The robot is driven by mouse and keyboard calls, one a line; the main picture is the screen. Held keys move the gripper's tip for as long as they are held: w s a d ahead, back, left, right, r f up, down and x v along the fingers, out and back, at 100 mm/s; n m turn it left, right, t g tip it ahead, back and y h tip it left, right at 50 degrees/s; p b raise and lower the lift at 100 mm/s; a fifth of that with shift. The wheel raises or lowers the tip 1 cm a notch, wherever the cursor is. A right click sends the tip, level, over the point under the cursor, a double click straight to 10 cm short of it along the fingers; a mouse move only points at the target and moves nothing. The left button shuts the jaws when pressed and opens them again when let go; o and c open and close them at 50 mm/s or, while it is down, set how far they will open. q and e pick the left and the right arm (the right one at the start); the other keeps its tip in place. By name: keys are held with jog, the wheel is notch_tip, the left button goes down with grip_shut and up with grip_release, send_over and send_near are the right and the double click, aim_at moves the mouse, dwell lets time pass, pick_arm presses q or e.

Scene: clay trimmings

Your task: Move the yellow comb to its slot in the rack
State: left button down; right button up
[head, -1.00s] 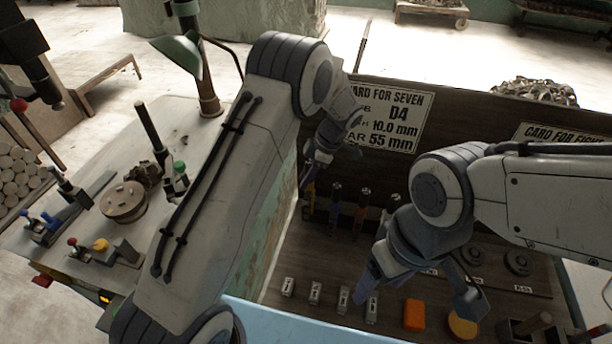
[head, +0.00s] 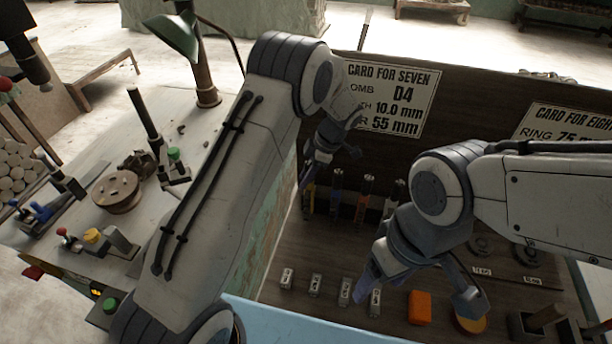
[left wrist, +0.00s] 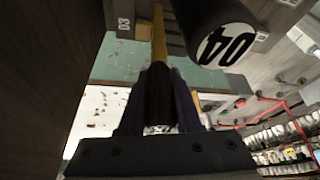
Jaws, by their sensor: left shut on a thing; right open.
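My left gripper (head: 318,168) is in front of the dark upright panel, at the left end of a row of tools in the rack (head: 425,258). In the left wrist view its fingers (left wrist: 160,78) are shut on the black part of a long thing. A yellow strip, which I take for the yellow comb (left wrist: 159,36), extends beyond them. In the head view a bit of yellow (head: 308,199) shows below this gripper. Whether its end touches the rack is hidden. The slot itself cannot be made out.
Several coloured tools, one with orange (head: 361,202), stand close right of the left gripper. Small numbered blocks (head: 315,284) and an orange block (head: 419,307) lie in front. A dark rounded thing (left wrist: 215,30) is near the comb.

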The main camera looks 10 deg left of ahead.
pick_arm(q)
jog(key=c, duration=0.5)
grip_release()
jog(key=shift+b+v, duration=1.2)
jog(key=shift+v, duration=4.05)
